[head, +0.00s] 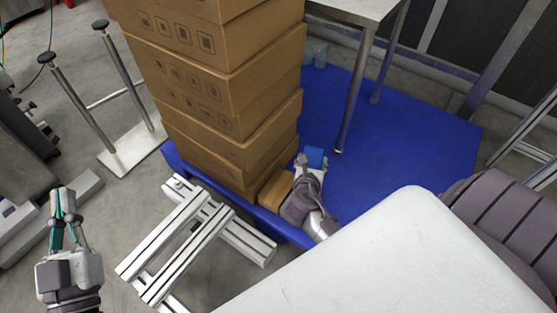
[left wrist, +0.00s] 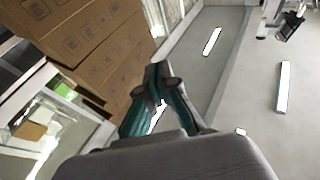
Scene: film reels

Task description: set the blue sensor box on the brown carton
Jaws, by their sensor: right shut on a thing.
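The blue sensor box (head: 315,156) is small and lighter blue than the platform under it in the head view. My right gripper (head: 311,165) is shut on it, just right of the carton stack. A small brown carton (head: 275,189) shows low between the stack and my right arm, which partly hides it. The box is apart from this carton, up and to its right; I cannot tell its height above the platform. My left gripper (head: 63,200) is shut and empty at the far left. Its closed fingers also show in the left wrist view (left wrist: 158,72).
A tall stack of brown cartons (head: 215,85) stands on the blue platform (head: 385,125). A metal table (head: 357,8) stands behind. Aluminium profiles (head: 180,235) lie in front of the platform, and a stand with two posts (head: 130,150) is at left.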

